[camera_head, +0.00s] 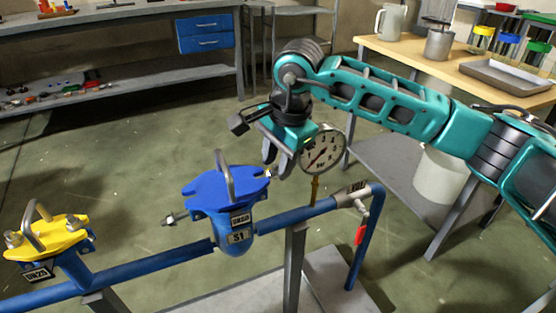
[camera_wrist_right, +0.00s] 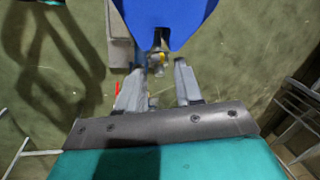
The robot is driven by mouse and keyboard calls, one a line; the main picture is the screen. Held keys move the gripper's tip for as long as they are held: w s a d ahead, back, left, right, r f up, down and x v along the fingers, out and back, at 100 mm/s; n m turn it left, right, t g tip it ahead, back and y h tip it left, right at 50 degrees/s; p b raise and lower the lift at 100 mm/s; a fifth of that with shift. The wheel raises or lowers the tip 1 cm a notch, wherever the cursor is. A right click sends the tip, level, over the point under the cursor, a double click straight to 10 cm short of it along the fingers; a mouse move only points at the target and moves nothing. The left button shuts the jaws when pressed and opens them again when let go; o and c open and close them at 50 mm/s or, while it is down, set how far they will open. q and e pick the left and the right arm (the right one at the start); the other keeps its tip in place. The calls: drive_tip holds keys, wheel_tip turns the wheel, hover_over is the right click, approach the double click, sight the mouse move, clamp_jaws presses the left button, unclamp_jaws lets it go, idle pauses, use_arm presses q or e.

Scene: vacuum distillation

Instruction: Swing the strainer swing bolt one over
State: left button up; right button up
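The blue strainer (camera_head: 236,218), marked S1, stands upright on the blue pipe, with its lid (camera_head: 222,186) and grey bail handle on top. One swing bolt (camera_head: 172,219) sticks out sideways at the strainer's left, clear of the lid. Whether a second bolt sits at the right side is hard to tell. My right gripper (camera_head: 277,163) points down just right of the lid. In the right wrist view its two fingers (camera_wrist_right: 158,84) are apart with nothing clearly held, and the blue lid (camera_wrist_right: 165,18) is just ahead of them. My left gripper is out of view.
A pressure gauge (camera_head: 322,151) stands close behind and right of my right gripper. A yellow-lidded strainer (camera_head: 50,236) is at the left on the same pipe (camera_head: 150,262). A red-tagged valve (camera_head: 361,234) is at the right. Benches stand at the back; floor between is clear.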

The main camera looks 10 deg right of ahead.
sight(254, 178)
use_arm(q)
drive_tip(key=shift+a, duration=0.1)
use_arm(e)
clamp_jaws()
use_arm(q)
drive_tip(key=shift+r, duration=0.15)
use_arm(e)
drive_tip(key=shift+a+r, duration=0.1)
drive_tip(key=shift+a, duration=0.05)
drive_tip(key=shift+s+a+r+h+p, duration=0.1)
drive_tip(key=shift+a+r+h+p, duration=0.2)
drive_tip(key=shift+h, duration=0.25)
drive_tip(key=shift+s+a+r+h+p, duration=0.1)
drive_tip(key=shift+a+h+p, duration=0.05)
drive_tip(key=shift+a+h, duration=0.35)
drive_tip(key=shift+a+t+h, duration=0.4)
drive_tip(key=shift+h, duration=0.35)
drive_tip(key=shift+s+a+n+t+h, duration=0.15)
drive_tip(key=shift+a+h, duration=0.3)
drive_tip(key=shift+h, duration=0.2)
drive_tip(key=shift+s+a+n+t+h, duration=0.1)
drive_tip(key=shift+a+n+t+h, duration=0.05)
drive_tip(key=shift+a+h, duration=0.4)
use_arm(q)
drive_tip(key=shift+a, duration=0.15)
use_arm(e)
drive_tip(key=shift+h, duration=0.4)
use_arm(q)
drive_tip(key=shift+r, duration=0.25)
